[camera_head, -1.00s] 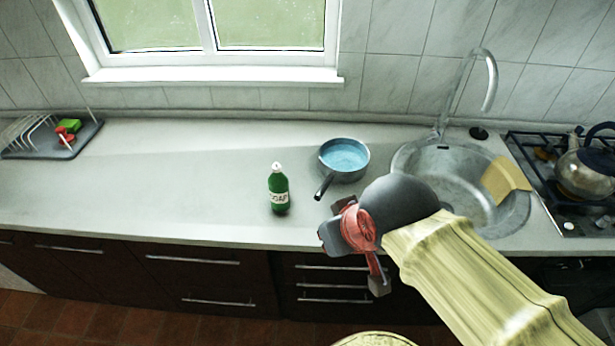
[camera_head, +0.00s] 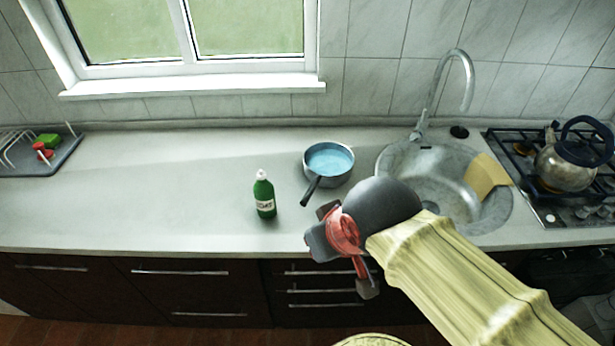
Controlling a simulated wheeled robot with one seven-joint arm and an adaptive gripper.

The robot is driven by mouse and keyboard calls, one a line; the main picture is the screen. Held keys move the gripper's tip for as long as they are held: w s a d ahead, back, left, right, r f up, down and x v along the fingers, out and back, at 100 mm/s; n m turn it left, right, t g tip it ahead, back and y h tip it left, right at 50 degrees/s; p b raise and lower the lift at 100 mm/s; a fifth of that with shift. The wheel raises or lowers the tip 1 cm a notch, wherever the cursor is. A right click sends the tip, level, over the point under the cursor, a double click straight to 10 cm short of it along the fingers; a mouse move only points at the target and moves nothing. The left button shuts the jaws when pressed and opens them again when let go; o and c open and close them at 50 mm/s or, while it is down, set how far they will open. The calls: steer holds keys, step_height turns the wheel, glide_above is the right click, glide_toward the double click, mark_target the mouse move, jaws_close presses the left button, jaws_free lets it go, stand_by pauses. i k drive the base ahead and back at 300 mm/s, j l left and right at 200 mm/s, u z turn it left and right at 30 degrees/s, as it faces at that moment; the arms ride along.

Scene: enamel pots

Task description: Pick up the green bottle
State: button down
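The green bottle (camera_head: 264,196) stands upright on the counter, with a white cap and a white label. My gripper (camera_head: 338,262) is in front of the counter's front edge, to the right of the bottle and lower in the picture. It is apart from the bottle. Its two fingers look spread, one near the counter edge and one hanging lower, with nothing seen between them.
A pan with blue inside (camera_head: 330,162) stands right of the bottle, its handle pointing toward the bottle's side. A sink (camera_head: 440,172) with a tap, a stove and a kettle (camera_head: 566,163) are at the right. A dish rack (camera_head: 40,155) is far left. The counter (camera_head: 150,200) left of the bottle is clear.

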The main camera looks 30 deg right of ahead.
mark_target(263, 190)
steer(key=j+z, duration=0.2)
steer(key=j, duration=0.2)
steer(key=k+j+z, duration=0.1)
steer(key=j+z, duration=0.15)
steer(key=k+j+z, duration=0.2)
steer(key=j, duration=0.3)
steer(key=j+z, duration=0.25)
steer(key=j, duration=0.15)
